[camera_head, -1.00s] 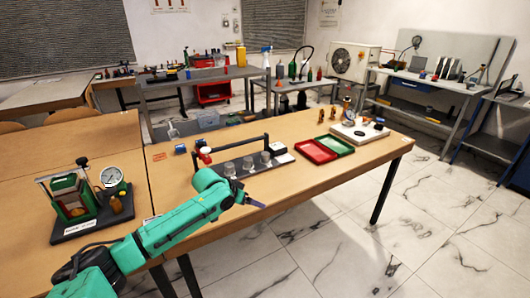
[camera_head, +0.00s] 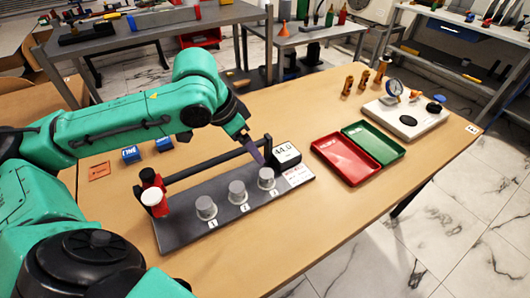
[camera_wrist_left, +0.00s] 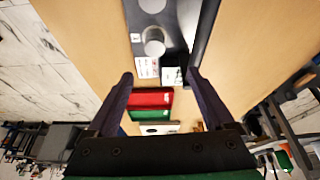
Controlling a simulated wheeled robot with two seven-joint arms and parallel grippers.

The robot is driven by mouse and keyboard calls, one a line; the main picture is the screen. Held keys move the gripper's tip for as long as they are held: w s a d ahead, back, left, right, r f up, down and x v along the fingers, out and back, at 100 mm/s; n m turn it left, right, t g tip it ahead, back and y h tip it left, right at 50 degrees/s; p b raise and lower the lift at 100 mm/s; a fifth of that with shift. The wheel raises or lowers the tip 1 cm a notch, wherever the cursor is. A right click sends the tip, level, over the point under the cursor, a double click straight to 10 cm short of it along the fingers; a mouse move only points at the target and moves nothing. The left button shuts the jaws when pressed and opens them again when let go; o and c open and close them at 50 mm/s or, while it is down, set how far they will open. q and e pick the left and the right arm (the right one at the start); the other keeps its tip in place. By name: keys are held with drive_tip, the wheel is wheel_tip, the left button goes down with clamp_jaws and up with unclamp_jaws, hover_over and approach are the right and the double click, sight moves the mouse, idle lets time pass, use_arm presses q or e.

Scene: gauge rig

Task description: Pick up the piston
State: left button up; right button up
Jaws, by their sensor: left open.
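A dark rig plate (camera_head: 240,213) carries a row of grey metal cylinders: one at label 1 (camera_head: 206,208), one at label 2 (camera_head: 237,191) and one at label 3 (camera_head: 267,178). I cannot tell which part is the piston; small brass pieces (camera_head: 364,79) also stand at the back of the table. My left gripper (camera_head: 256,152) is above the rig's far right part, near the label 3 cylinder and the black bar. In the left wrist view its fingers (camera_wrist_left: 160,77) are apart with nothing between them, and a grey cylinder (camera_wrist_left: 154,42) lies beyond the tips.
A red tray (camera_head: 345,160) and a green tray (camera_head: 373,142) lie to the right. A gauge board (camera_head: 407,118) stands beyond. The front table is clear.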

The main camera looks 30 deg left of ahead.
use_arm(q)
drive_tip(key=b, duration=0.1)
hover_over(266, 173)
drive_tip(key=s, duration=0.3)
wheel_tip(266, 173, down, 6)
drive_tip(key=x, duration=0.4)
drive_tip(key=a+b+x, duration=0.1)
drive_tip(key=x, duration=0.2)
drive_tip(key=shift+w, duration=0.3)
drive_tip(key=shift+w+f, duration=0.1)
drive_tip(key=shift+f, duration=0.15)
clamp_jaws()
use_arm(e)
drive_tip(key=shift+s+f, duration=0.8)
drive_tip(key=shift+f, duration=0.35)
